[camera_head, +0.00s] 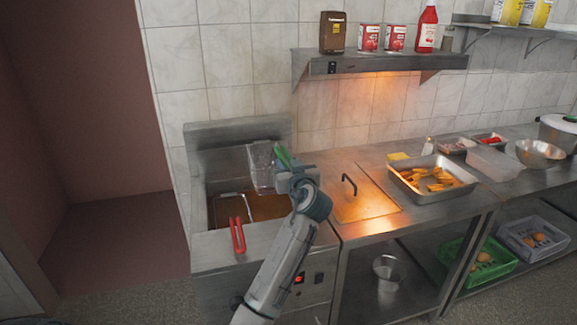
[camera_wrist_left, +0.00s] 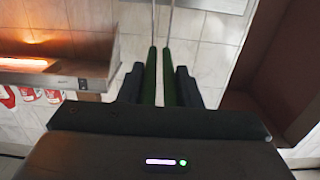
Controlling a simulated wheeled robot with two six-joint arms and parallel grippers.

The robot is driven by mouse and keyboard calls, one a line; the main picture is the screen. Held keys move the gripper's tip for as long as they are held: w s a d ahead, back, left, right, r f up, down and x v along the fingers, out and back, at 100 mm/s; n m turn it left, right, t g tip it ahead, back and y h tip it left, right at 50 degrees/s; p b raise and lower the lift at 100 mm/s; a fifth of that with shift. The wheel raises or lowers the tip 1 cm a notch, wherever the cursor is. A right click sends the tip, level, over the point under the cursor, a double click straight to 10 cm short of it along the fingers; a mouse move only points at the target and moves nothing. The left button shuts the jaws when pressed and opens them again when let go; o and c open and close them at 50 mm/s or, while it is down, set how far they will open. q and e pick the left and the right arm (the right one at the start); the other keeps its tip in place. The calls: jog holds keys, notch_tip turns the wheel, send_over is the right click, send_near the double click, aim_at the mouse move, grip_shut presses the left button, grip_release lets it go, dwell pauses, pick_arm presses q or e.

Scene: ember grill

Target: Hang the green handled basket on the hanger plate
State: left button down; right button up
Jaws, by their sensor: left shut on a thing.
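The green handled basket (camera_head: 261,167) is a wire-mesh basket held up above the fryer, in front of its back panel. Its green handle (camera_head: 283,156) is in my left gripper (camera_head: 291,174). In the left wrist view, the two green handle bars (camera_wrist_left: 152,76) run between the fingers of my left gripper (camera_wrist_left: 160,88), with thin metal rods beyond them. The hanger plate (camera_head: 237,134) appears to be the upright steel panel behind the fryer. The basket looks apart from it, but contact is hard to tell. My right gripper is not in view.
A red-handled basket (camera_head: 238,236) sits in the fryer, its handle over the front edge. A steel lid (camera_head: 362,199) with a black handle and a tray of fries (camera_head: 462,182) are to the right. A wall shelf (camera_head: 390,62) holds cans and bottles above.

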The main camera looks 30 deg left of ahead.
pick_arm(q)
jog(key=shift+f+b, duration=0.3)
jog(key=shift+b, duration=0.05)
jog(key=c, duration=0.9)
grip_release()
jog(key=shift+r, duration=0.1)
jog(key=shift+c, duration=0.2)
jog(key=b+v, duration=0.4)
jog(key=v, duration=0.6)
jog(key=shift+s+d, duration=0.3)
